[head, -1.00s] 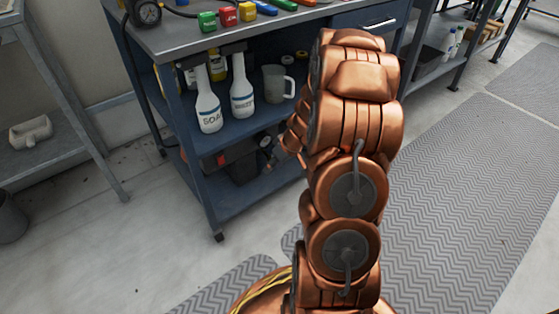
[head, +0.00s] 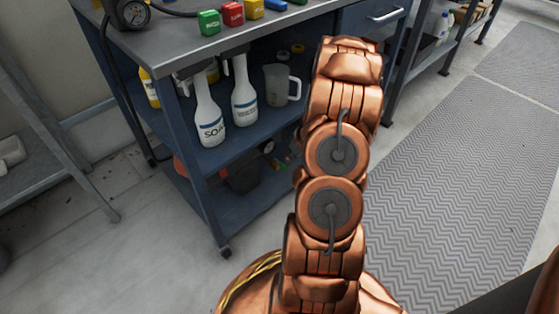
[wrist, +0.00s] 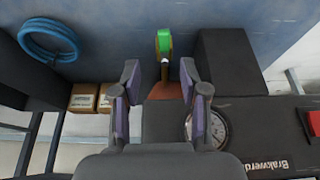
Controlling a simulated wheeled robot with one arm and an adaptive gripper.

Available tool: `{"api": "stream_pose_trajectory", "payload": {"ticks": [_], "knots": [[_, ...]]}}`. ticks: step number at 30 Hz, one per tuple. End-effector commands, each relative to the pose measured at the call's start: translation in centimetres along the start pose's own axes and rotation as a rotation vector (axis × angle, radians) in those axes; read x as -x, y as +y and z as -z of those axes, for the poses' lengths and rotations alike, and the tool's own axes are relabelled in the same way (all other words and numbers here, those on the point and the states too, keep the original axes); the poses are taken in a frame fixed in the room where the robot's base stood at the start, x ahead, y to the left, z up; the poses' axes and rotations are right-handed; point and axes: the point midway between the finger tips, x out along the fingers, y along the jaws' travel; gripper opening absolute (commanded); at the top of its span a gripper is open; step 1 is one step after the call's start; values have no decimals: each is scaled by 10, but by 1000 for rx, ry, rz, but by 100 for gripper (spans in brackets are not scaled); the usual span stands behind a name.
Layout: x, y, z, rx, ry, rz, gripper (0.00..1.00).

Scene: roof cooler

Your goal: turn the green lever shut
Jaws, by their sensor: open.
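The green lever (wrist: 164,42) shows in the wrist view, at the top centre against a blue-grey surface. It is a green paddle with a yellowish edge, standing roughly upright in the picture. A short pale stem and a brownish piece are below it. My gripper (wrist: 159,72) is open and empty, with its purple-padded fingers apart on either side of the stem's line. The green paddle shows just beyond the fingertips; I cannot tell the exact distance. In the head view my arm hides the gripper, and I cannot make out the lever.
A dial gauge (wrist: 208,130) is right of the gripper, near a dark box (wrist: 228,62). A blue hose coil (wrist: 48,40) and cardboard boxes (wrist: 92,97) are left. In the head view, a cart (head: 170,43) holds coloured blocks and bottles. Floor matting (head: 450,180) is clear at right.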

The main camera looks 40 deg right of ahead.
Motion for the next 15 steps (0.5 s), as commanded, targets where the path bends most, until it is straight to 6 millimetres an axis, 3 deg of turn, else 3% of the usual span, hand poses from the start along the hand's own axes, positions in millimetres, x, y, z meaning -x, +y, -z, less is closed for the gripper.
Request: {"api": "stream_pose_trajectory", "payload": {"ticks": [9, 15], "knots": [[-49, -9, 3, 15, -2, 9, 44], [-70, -9, 3, 13, -3, 10, 44]]}}
